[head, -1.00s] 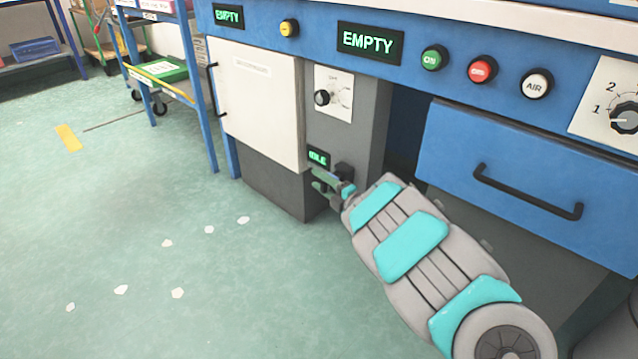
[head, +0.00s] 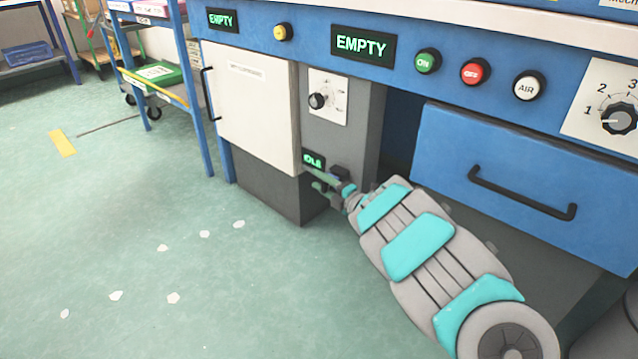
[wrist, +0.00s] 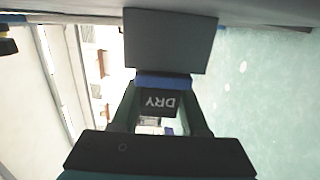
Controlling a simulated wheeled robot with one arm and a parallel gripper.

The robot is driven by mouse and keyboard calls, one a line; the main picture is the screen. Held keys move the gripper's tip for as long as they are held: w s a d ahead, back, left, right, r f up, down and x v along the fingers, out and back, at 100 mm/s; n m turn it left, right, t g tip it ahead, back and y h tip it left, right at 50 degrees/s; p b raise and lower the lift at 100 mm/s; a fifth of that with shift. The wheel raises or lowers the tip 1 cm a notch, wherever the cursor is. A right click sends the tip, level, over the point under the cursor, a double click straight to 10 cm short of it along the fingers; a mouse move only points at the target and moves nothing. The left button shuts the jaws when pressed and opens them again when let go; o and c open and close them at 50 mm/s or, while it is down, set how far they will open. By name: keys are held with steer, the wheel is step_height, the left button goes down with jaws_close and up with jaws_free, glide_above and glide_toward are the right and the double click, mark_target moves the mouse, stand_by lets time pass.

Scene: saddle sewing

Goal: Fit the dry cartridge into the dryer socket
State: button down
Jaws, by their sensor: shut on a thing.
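My gripper (wrist: 160,108) is shut on the dry cartridge (wrist: 158,103), a dark piece with white "DRY" lettering, sideways in the wrist view. A blue band (wrist: 163,81) lies beyond the lettering and meets a grey block (wrist: 170,42), which looks like the dryer socket. I cannot tell whether the cartridge is seated in it or only in front of it. In the head view my gripper (head: 324,182) is low beside the grey cabinet, close to a small dark block (head: 340,173) on its face. The cartridge is too small to make out there.
A small green-lit display (head: 313,160) and a dial panel (head: 328,97) are on the grey cabinet. A white door (head: 250,105) is to the left, a blue drawer (head: 525,185) to the right.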

steer(key=shift+w+d, duration=0.15)
steer(key=shift+w, duration=0.1)
steer(key=shift+c, duration=1.7)
jaws_free()
steer(key=shift+s+d, duration=0.1)
steer(key=v, duration=0.7)
steer(key=shift+s+d+p, duration=0.15)
steer(key=shift+d+p, duration=0.15)
steer(key=shift+p, duration=0.15)
steer(key=shift+r, duration=0.1)
